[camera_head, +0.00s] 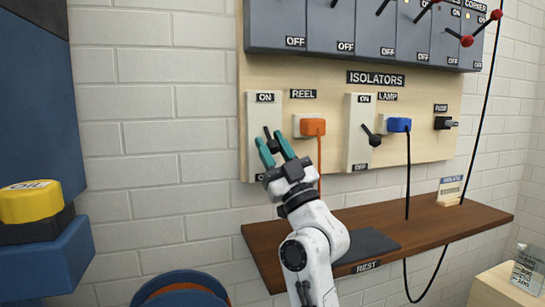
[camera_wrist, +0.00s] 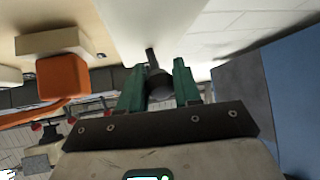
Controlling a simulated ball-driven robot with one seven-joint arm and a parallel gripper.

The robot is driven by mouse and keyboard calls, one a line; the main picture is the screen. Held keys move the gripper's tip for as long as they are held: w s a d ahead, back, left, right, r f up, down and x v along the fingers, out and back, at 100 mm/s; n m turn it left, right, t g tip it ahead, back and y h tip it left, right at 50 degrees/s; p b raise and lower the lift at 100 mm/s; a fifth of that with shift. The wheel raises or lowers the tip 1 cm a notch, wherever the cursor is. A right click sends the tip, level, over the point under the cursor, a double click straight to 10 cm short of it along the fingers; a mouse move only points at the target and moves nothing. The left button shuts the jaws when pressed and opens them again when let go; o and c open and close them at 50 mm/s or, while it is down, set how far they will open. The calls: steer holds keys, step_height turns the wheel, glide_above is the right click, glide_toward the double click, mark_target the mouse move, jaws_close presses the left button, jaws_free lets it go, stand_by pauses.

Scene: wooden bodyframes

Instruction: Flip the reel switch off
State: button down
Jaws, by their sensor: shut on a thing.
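The reel switch (camera_head: 255,120) is a tall pale plate on the wooden board, with ON at its top and a partly covered label at its bottom. Its black lever (camera_head: 267,131) sticks out near the plate's middle. My gripper (camera_head: 271,140) reaches up to it from below, with teal fingers on either side of the lever's dark knob. In the wrist view, the knob (camera_wrist: 158,82) sits between the two fingers (camera_wrist: 160,86), and they are shut on it. The fingers partly hide the knob and the lower plate in the head view.
An orange plug (camera_head: 313,127) with its cord is close right of the switch. The lamp switch (camera_head: 358,150) and a blue plug (camera_head: 399,125) are further right. A brown shelf (camera_head: 440,220) juts out below. Grey switch boxes (camera_head: 320,22) hang above. Bare wall lies left.

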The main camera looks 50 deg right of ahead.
stand_by(0.4)
steer(key=c, duration=0.8)
jaws_free()
